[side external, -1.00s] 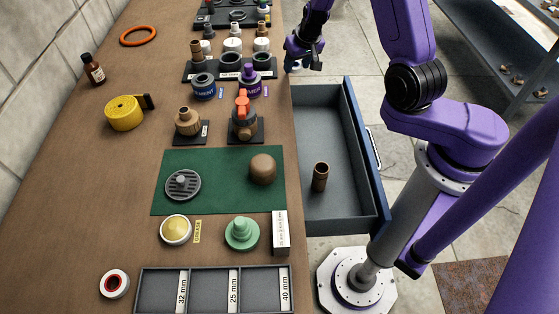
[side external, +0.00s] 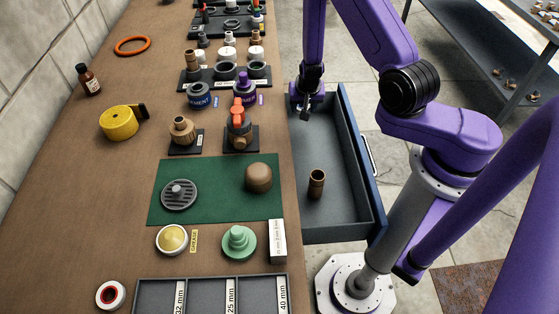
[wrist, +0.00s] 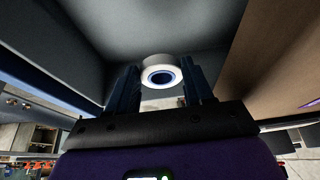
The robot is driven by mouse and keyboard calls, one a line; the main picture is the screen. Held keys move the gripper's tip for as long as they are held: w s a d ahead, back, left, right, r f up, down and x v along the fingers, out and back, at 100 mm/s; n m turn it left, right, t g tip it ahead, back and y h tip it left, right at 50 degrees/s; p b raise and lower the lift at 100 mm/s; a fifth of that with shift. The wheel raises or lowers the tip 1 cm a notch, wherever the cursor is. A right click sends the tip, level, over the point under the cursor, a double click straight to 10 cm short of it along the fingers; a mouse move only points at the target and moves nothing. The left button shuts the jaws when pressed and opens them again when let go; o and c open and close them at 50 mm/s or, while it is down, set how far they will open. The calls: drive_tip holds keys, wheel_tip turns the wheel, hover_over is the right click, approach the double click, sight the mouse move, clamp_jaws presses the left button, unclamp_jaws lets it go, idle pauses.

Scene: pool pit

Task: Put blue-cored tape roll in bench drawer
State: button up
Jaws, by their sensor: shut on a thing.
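The blue-cored tape roll (wrist: 158,61) is white with a blue ring in its middle. In the wrist view it sits between the fingertips of my gripper (wrist: 160,77), which is shut on it. In the side view my gripper (side external: 304,112) is at the far end of the bench drawer (side external: 334,215), and I cannot make out the roll there. The drawer is pulled out from the bench's right side, grey inside with a blue front. A brown cylindrical fitting (side external: 316,184) stands inside it, toward the near end.
A red-cored white roll (side external: 110,295) lies at the bench's near left. A divided tray (side external: 137,300), a green mat (side external: 215,212), a small white box (side external: 278,241) and several fittings occupy the bench (side external: 70,215). The drawer floor is clear around the brown fitting.

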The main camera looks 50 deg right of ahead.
sight(301, 129)
drive_tip(key=shift+f, duration=3.95)
drive_tip(key=o, duration=1)
drive_tip(key=shift+f, duration=0.15)
drive_tip(key=v, duration=1.2)
